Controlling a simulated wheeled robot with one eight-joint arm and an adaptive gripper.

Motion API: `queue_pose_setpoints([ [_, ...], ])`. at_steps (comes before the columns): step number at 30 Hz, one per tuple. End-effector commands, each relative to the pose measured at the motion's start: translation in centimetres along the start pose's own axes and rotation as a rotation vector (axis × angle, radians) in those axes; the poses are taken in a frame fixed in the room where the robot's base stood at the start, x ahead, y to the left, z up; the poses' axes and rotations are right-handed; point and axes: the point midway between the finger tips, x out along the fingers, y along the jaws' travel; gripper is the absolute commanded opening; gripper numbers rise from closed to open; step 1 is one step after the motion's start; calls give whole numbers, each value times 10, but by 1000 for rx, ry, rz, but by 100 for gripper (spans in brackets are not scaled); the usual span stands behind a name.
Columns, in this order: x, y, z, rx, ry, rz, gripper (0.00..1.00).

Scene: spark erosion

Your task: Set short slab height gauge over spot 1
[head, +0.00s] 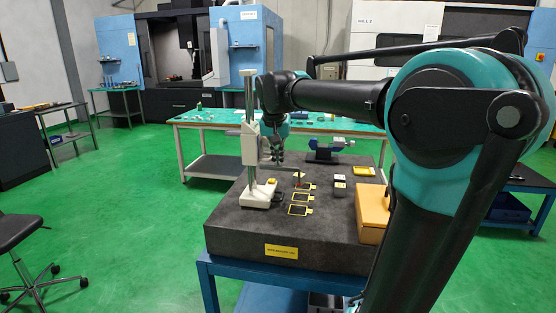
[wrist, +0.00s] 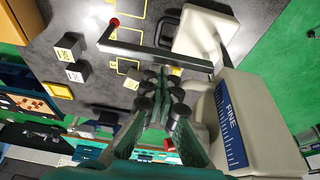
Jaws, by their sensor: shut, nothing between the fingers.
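A white height gauge (head: 250,148) with a tall column stands upright at the left of the dark granite slab (head: 235,232). Its body with a blue FINE scale (wrist: 233,125) fills the right of the wrist view, and its pale base (wrist: 190,38) is at the top. A dark arm (wrist: 150,50) with a red ball tip reaches out from it. Several yellow-outlined spots (head: 299,210) lie in a row right of the base; I cannot read which is spot 1. My gripper (wrist: 163,88) is shut and empty, close beside the gauge; it also shows in the head view (head: 278,158).
Small dark blocks with white and yellow tops (head: 340,184) stand right of the spots. A yellow-orange case (head: 372,212) lies at the slab's right edge. A blue-grey device (head: 325,150) stands at the back. The slab's front left is mostly clear.

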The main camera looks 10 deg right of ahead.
Motion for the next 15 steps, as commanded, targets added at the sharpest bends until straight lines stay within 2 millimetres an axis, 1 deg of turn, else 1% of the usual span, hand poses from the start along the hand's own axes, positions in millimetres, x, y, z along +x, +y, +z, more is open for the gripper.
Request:
queue_pose_setpoints([
  [5,10,1,-28,2,4,0,0],
  [6,-3,1,-25,-1,5,-1,0],
  [9,-26,1,-24,-2,5,-1,0],
  [15,-65,1,-25,-2,6,0,0],
])
